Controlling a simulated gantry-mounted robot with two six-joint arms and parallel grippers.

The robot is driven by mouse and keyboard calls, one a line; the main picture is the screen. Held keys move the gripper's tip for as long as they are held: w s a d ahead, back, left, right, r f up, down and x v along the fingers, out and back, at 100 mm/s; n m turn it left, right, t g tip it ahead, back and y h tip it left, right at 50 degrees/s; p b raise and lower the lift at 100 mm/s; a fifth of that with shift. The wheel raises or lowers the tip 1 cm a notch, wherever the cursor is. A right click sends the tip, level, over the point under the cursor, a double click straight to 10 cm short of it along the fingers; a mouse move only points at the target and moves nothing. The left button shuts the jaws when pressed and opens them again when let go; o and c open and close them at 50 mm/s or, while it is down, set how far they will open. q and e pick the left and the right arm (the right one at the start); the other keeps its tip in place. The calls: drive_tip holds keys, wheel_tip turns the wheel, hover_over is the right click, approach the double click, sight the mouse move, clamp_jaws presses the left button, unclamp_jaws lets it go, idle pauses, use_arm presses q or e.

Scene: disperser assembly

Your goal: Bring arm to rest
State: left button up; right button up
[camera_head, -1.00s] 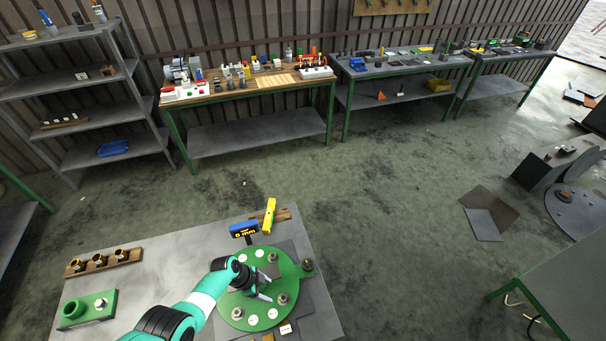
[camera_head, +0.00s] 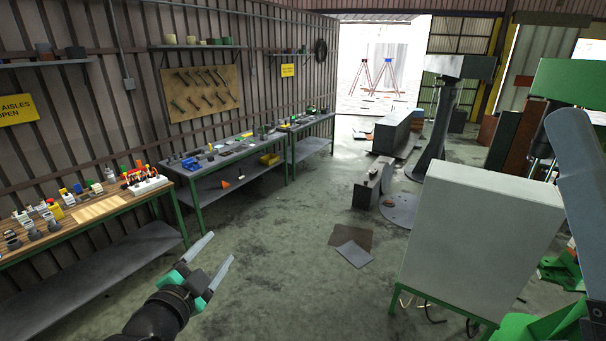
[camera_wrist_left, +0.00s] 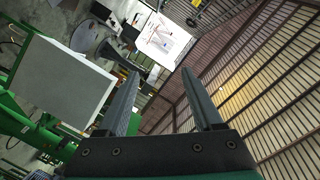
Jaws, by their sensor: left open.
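My left gripper (camera_head: 208,262) is at the lower left of the head view, raised in the air over the bare floor. Its two fingers are apart with nothing between them. In the left wrist view the two open fingers (camera_wrist_left: 165,95) point toward the ribbed wall and the bright doorway, and they touch nothing. My right gripper is not in view.
A workbench (camera_head: 95,215) with small parts stands along the left wall, with more benches (camera_head: 240,165) behind it. A large pale panel on a green frame (camera_head: 480,240) stands at the right. Thin plates (camera_head: 352,240) lie on the floor. The floor (camera_head: 300,280) between is clear.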

use_arm(q)
drive_tip(key=s+d+r+n+t, duration=0.1)
drive_tip(key=s+r+t, duration=0.15)
drive_tip(key=r, duration=0.55)
drive_tip(key=s+d+r+t, duration=0.2)
drive_tip(key=s+r, duration=0.1)
drive_tip(key=r, duration=0.4)
drive_tip(key=s+a+r+n+t, duration=0.2)
drive_tip(key=s+r+n+t, duration=0.4)
drive_tip(key=s+r+n, duration=0.4)
drive_tip(key=s+r, duration=0.6)
drive_tip(key=s, duration=0.2)
drive_tip(key=shift+s+a+r+t+y, duration=0.25)
drive_tip(key=shift+s+r+t+y, duration=0.05)
drive_tip(key=shift+s+t, duration=0.1)
